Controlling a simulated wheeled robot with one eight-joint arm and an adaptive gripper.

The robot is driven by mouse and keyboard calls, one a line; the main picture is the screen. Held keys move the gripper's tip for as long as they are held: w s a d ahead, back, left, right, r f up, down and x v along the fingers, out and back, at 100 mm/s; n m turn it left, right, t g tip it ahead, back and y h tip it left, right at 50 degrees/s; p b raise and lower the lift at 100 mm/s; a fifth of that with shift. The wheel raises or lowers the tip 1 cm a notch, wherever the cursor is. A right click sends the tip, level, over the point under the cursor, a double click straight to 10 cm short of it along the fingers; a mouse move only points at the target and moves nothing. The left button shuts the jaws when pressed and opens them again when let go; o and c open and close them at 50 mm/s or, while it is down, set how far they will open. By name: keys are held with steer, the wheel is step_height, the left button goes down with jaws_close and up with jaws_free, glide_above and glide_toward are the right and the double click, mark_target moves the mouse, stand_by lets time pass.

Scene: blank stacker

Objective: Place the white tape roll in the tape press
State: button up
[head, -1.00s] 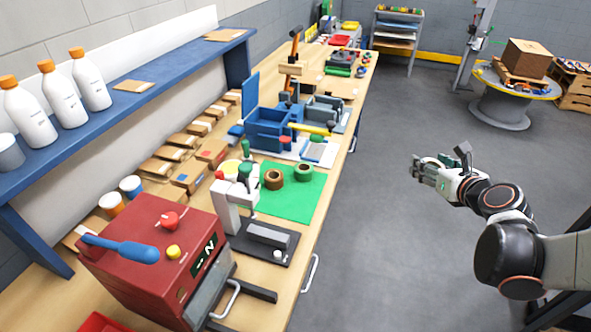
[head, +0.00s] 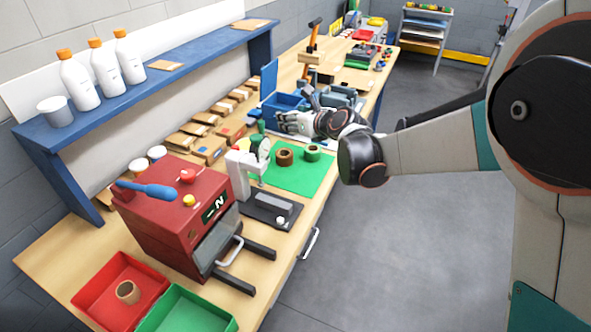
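No roll in the head view is clearly the white tape roll. A pale disc (head: 259,146) stands behind the green mat, partly hidden by a white upright press (head: 240,172). I cannot tell if it is a roll. This press, with a black base (head: 270,208), stands beside a red machine (head: 180,225) with a blue lever; which is the tape press is unclear. A brown roll (head: 284,157) and a green roll (head: 312,153) lie on the green mat (head: 298,180). My gripper (head: 284,122) is over the bench beyond the mat, near the blue box; its finger opening is too small to judge.
A red bin (head: 95,297) holding a tan roll (head: 128,292) and a green bin (head: 190,310) are at the near end. A blue box (head: 282,103) stands beyond the mat. Bottles line the blue shelf (head: 150,78). The floor to the right is clear.

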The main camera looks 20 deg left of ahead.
mark_target(293, 179)
steer(key=f+b, duration=0.2)
steer(key=f, duration=0.4)
steer(key=f+b, duration=0.2)
steer(key=f, duration=0.5)
steer(key=f+b, duration=0.2)
steer(key=f, duration=0.5)
steer(key=shift+s+a, duration=0.1)
steer(key=shift+a, duration=0.15)
steer(key=shift+f, duration=0.1)
steer(key=o, duration=0.6)
steer(key=shift+f, duration=0.1)
steer(key=o, duration=0.5)
steer(key=shift+c, duration=0.2)
steer(key=shift+r, duration=0.2)
